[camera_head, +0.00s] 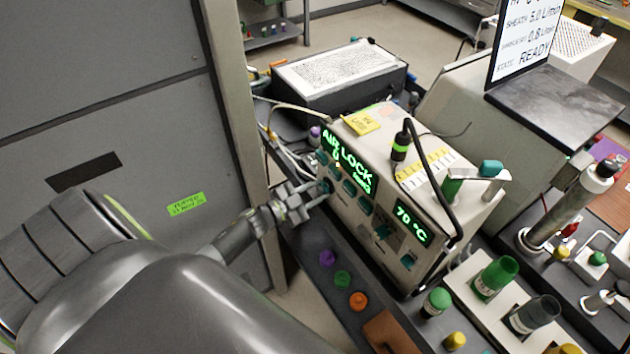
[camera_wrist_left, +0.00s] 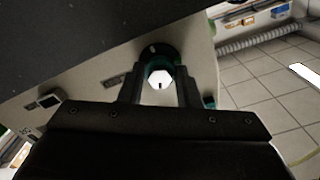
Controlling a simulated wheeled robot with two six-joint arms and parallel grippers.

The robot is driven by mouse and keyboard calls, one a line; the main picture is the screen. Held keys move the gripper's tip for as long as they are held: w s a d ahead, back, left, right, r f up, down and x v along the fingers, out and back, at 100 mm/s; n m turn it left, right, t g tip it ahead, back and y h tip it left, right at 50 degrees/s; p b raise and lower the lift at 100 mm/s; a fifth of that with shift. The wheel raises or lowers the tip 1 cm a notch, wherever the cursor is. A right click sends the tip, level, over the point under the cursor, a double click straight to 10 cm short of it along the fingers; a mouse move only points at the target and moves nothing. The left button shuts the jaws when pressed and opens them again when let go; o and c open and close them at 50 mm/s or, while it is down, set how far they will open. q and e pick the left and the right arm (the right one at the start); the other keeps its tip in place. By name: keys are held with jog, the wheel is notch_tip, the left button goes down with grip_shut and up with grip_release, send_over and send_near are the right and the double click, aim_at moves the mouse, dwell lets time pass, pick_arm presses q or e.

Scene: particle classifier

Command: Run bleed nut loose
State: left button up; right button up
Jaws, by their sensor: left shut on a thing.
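The particle classifier's control box (camera_head: 385,165) is pale, with green displays reading "AIR LOCK" and "70 °C" on its front. My left gripper (camera_head: 322,191) reaches from the left to the lower left of this front, just below the "AIR LOCK" display. In the left wrist view, its two dark fingers (camera_wrist_left: 160,75) stand either side of a round teal-and-black fitting, which I take to be the bleed nut (camera_wrist_left: 160,59), with a bright hexagonal centre. The gripper is shut on it. The fingers hide part of its rim. My right gripper is not in view.
Purple, green and orange caps (camera_head: 358,301) lie on the dark bench below the box. A white holder (camera_head: 470,290) with green and grey bottles stands at the lower right. A grey cabinet (camera_head: 120,110) fills the left. A black cable loops over the box's right side.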

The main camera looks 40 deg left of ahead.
pick_arm(q)
jog(key=shift+w+d+r, duration=0.1)
jog(key=shift+w+r, duration=0.1)
jog(key=shift+r, duration=0.05)
jog(key=o, duration=1)
jog(key=shift+w+f, duration=0.15)
jog(key=shift+f, duration=0.05)
jog(key=shift+s, duration=0.25)
jog(key=shift+s+f, duration=0.1)
jog(key=shift+s, duration=0.1)
jog(key=b+v, duration=0.4)
jog(key=v, duration=1.2)
jog(key=shift+s+a, duration=0.25)
